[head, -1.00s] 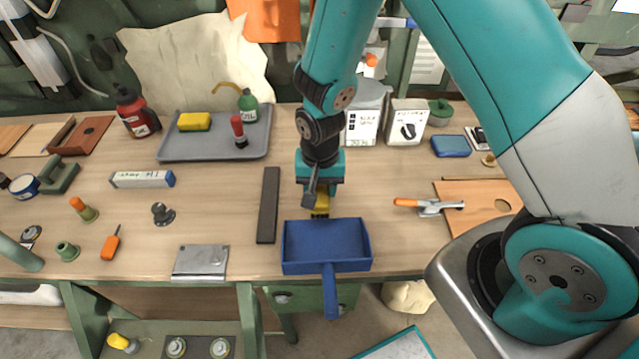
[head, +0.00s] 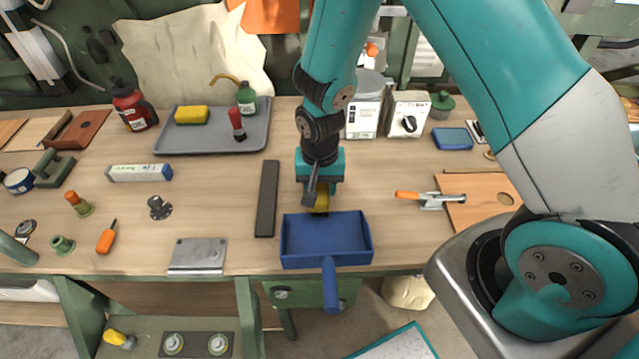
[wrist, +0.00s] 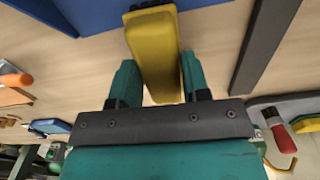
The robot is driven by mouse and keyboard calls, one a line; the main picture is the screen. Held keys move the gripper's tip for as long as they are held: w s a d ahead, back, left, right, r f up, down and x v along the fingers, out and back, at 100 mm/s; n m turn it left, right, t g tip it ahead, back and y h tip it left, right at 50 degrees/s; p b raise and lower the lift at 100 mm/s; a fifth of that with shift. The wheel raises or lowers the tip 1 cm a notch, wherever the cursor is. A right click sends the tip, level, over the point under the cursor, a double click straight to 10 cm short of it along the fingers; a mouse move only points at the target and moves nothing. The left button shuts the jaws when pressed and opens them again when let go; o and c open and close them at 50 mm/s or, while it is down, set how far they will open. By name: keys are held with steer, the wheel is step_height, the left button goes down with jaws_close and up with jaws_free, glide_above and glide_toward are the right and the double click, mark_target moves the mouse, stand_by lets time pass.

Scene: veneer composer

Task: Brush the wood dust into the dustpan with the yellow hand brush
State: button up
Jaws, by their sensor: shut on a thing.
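My gripper (head: 318,190) points down over the bench and is shut on the yellow hand brush (head: 321,202). In the wrist view the yellow brush (wrist: 156,55) stands between my two teal fingertips (wrist: 155,85). The blue dustpan (head: 327,234) lies at the front edge of the bench, its handle hanging over the edge toward me. The brush is at the back, open side of the dustpan; whether its bristles touch the bench or pan is hidden. The dustpan also shows at the top of the wrist view (wrist: 88,14). I cannot make out any wood dust.
A dark flat bar (head: 267,198) lies just left of the brush and dustpan. An orange-handled clamp (head: 428,199) lies to the right. A grey tray (head: 215,143) with a yellow sponge and bottles stands at the back left. Bare bench lies between dustpan and clamp.

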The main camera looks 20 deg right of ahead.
steer(key=shift+f, duration=0.35)
steer(key=shift+w, duration=0.1)
